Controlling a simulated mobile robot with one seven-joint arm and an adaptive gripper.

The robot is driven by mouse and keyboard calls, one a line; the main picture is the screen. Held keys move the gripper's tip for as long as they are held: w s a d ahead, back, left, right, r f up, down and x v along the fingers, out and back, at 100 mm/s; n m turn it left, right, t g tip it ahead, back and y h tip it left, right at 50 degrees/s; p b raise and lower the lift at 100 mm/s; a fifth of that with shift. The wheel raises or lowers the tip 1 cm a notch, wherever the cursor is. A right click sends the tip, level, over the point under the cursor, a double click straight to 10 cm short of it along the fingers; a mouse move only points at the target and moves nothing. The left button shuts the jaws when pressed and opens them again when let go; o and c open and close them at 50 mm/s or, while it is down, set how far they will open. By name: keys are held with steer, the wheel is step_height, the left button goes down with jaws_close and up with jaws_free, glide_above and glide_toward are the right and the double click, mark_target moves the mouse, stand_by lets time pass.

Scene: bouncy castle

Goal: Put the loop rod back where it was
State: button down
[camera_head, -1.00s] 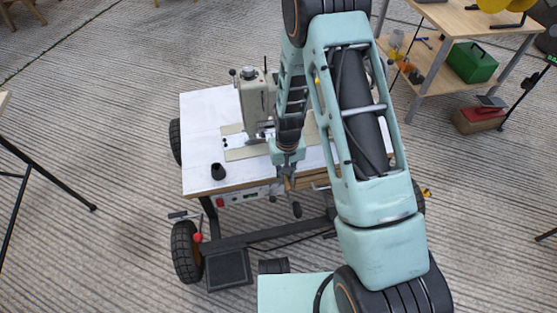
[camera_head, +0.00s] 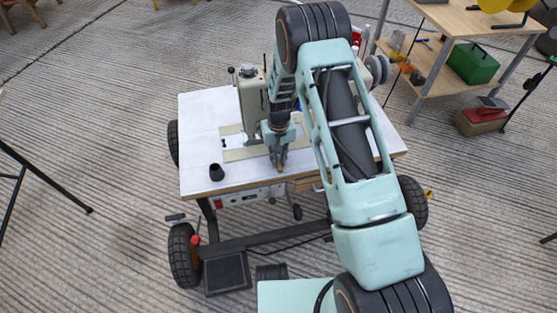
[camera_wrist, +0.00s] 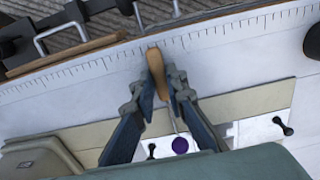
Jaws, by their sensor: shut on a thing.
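My gripper (camera_wrist: 163,85) is shut on a wooden-handled tool, which I take to be the loop rod (camera_wrist: 155,65). Its tan handle sticks out past the fingertips, over the white table's (camera_wrist: 215,60) ruler-marked edge. A thin rod seems to run back between the fingers; its far end is hard to make out. In the head view my gripper (camera_head: 278,155) is over the front part of the white table (camera_head: 200,130), in front of the sewing machine (camera_head: 252,98). The tan tip of the loop rod (camera_head: 280,166) shows just below it.
A black cup-like object (camera_head: 216,172) stands on the table's front left. A small purple round thing (camera_wrist: 183,147) shows near the machine's plate. The wheeled table has a front drawer (camera_head: 305,185). A wooden shelf with a green box (camera_head: 472,63) stands at the right.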

mark_target(279, 162)
steer(key=shift+f, duration=0.1)
steer(key=c, duration=1.9)
jaws_free()
steer(key=shift+c, duration=0.2)
step_height(279, 162, up, 12)
steer(key=p, duration=0.3)
steer(key=shift+r, duration=0.2)
